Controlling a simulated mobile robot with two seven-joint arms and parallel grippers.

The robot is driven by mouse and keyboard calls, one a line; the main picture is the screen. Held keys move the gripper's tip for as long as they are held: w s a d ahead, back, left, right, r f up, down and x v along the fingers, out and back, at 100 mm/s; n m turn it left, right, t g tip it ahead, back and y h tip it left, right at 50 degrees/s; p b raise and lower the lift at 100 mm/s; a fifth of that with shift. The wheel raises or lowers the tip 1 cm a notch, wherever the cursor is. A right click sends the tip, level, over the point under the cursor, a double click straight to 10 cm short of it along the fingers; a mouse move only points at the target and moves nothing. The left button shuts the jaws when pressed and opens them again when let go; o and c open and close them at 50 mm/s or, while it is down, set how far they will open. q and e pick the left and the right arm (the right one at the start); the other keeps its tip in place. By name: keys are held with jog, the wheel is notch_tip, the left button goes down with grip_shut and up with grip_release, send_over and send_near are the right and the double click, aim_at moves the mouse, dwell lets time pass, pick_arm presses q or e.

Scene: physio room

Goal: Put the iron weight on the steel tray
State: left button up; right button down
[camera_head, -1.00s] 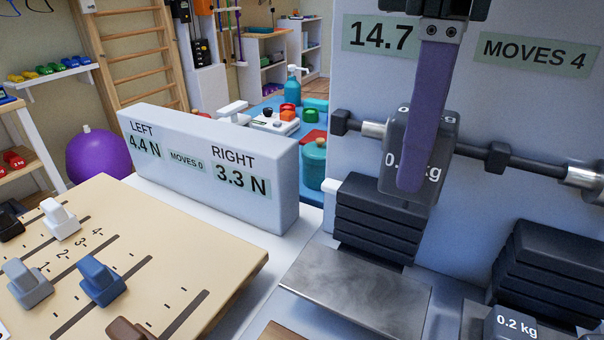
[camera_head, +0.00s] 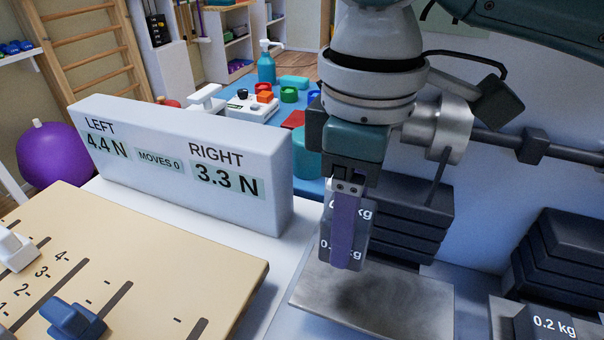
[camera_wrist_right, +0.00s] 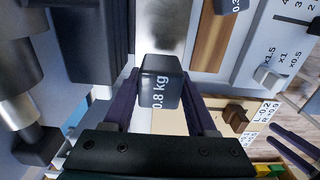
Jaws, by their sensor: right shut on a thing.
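The iron weight (camera_head: 333,248) is a dark block with white lettering, reading 0.8 kg in the right wrist view (camera_wrist_right: 160,88). My right gripper (camera_head: 346,258) points down and is shut on it, with purple fingers on both sides. The steel tray (camera_head: 395,305) is a bare grey plate below. In the head view the weight overlaps the tray's back left part; I cannot tell whether it touches. In the wrist view the tray (camera_wrist_right: 160,30) shows beyond the weight. Two purple fingers, apparently my left gripper's (camera_wrist_right: 292,148), stand apart and empty at that view's right edge.
A dark stack of plates (camera_head: 412,215) stands right behind the tray. Another stack (camera_head: 560,255) and a 0.2 kg weight (camera_head: 545,325) are to the right. A force display box (camera_head: 185,165) and a wooden slider board (camera_head: 140,250) are left. A horizontal bar (camera_head: 565,150) runs behind.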

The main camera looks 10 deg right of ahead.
pick_arm(q)
jog(key=shift+a+f+b, duration=0.2)
jog(key=shift+f+b, duration=0.35)
jog(key=shift+f, duration=0.05)
pick_arm(e)
jog(key=shift+w+f, duration=0.1)
jog(key=shift+f, duration=3)
jog(key=shift+f, duration=0.1)
pick_arm(q)
jog(key=shift+w+d, duration=0.1)
pick_arm(e)
jog(key=shift+c, duration=1)
grip_release()
